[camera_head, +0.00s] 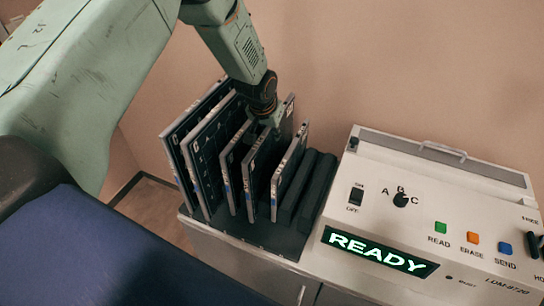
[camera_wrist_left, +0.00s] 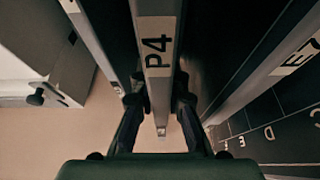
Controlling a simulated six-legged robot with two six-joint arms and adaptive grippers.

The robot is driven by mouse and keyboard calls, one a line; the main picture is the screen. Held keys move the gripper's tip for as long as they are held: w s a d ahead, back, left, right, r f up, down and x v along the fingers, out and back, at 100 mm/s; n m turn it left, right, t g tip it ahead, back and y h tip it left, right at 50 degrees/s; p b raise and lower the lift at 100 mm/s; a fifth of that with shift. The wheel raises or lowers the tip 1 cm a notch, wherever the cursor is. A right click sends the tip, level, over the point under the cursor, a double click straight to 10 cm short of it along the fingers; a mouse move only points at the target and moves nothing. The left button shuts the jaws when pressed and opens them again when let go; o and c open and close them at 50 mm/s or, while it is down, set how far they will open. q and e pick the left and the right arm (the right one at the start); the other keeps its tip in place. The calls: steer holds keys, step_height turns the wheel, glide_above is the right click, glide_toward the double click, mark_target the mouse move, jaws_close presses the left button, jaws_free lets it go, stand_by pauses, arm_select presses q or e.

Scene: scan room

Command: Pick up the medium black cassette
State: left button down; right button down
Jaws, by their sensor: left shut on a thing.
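Several upright dark cassettes with light grey edges stand in a rack (camera_head: 245,232). Two larger ones stand at the left (camera_head: 205,150) and smaller ones to their right. My left gripper (camera_head: 272,118) reaches down from above onto the top edge of a medium black cassette (camera_head: 262,165). In the left wrist view, that cassette's edge (camera_wrist_left: 157,90) carries the label P4 and lies between the two fingers of my left gripper (camera_wrist_left: 158,112), which is shut on it. My right gripper is not in view.
A white console (camera_head: 430,215) reading READY stands at the right. A blue padded surface (camera_head: 90,250) fills the lower left.

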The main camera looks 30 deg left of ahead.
arm_select(q)
step_height(320, 180, up, 9)
steer(key=shift+w+r+b, duration=0.1)
steer(key=shift+r+b, duration=0.1)
steer(key=shift+b, duration=0.3)
steer(key=shift+w+d+r, duration=0.1)
steer(key=shift+r, duration=0.3)
steer(key=shift+r, duration=0.15)
steer(key=shift+r+p, duration=0.95)
steer(key=shift+p, duration=0.1)
step_height(320, 180, up, 7)
steer(key=p, duration=0.4)
